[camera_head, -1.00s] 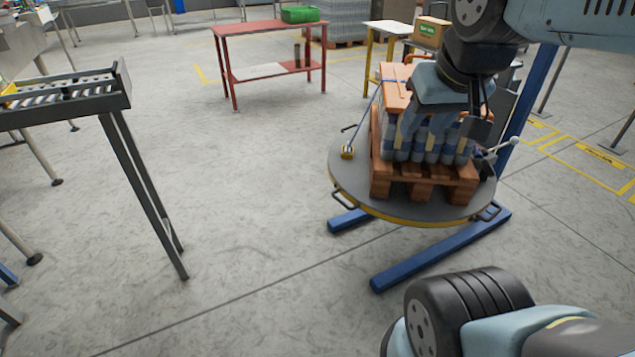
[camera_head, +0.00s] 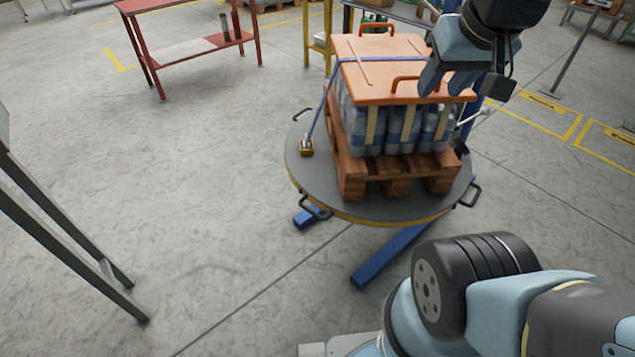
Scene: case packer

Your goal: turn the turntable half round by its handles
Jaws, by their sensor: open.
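The round grey turntable (camera_head: 318,182) with a yellow edge stands on blue legs (camera_head: 392,253). Dark loop handles stick out from its rim: a front-left handle (camera_head: 317,209), a right handle (camera_head: 468,195) and a back-left handle (camera_head: 302,114). On it is a wooden pallet (camera_head: 352,178) with several shrink-wrapped bottles (camera_head: 372,130) under an orange lid (camera_head: 385,82). A blue strap runs over the lid to a yellow buckle (camera_head: 307,147) on the turntable. My gripper (camera_head: 462,92) is open and empty, above the load's right side in the picture; its height over the lid is hard to tell.
A red table (camera_head: 190,50) stands at the back left, a yellow-legged stand (camera_head: 307,35) behind the turntable. A grey conveyor leg (camera_head: 60,235) is at the left. A lever with a pale knob (camera_head: 486,110) sticks out behind the load's right. Floor left of the turntable is clear.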

